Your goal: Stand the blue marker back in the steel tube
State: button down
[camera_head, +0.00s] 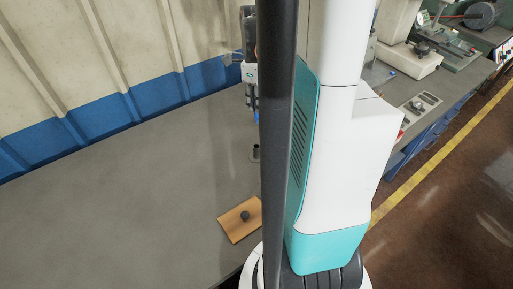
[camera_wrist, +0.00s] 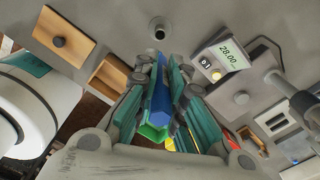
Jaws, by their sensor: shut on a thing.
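My gripper (camera_wrist: 160,68) is shut on the blue marker (camera_wrist: 158,102), which lies between the teal finger pads. A bright green part shows at the marker's near end in the wrist view. In the head view my gripper (camera_head: 251,92) is partly hidden behind my own dark column, and a bit of the blue marker (camera_head: 257,116) shows below it. The steel tube (camera_head: 256,153) stands on the grey bench below the gripper, partly hidden by the column. In the wrist view its round open mouth (camera_wrist: 158,29) lies beyond the fingertips, apart from the marker.
A wooden board with a dark knob (camera_head: 232,225) lies on the bench in front of the tube; it also shows in the wrist view (camera_wrist: 74,27). A device with a lit display (camera_wrist: 228,52) stands right of the tube there. The bench's left side (camera_head: 100,210) is clear.

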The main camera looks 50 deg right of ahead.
notch_tip(320, 180, down, 17)
jog(key=b, duration=0.5)
jog(key=shift+b, duration=0.35)
jog(key=shift+f, duration=0.2)
jog(key=c, duration=2)
grip_release()
jog(key=shift+c, duration=0.2)
jog(key=o, duration=0.4)
jog(key=shift+r, duration=0.1)
jog(key=r+p, duration=0.2)
jog(key=r, duration=0.2)
jog(key=r+p, duration=0.1)
jog(key=r, duration=0.4)
jog(key=r+p, duration=0.2)
jog(key=r, duration=0.2)
jog(key=shift+w+d+r+p, duration=0.15)
jog(key=shift+d+r+p, duration=0.15)
jog(key=shift+d+r, duration=0.1)
jog(key=shift+a, duration=0.1)
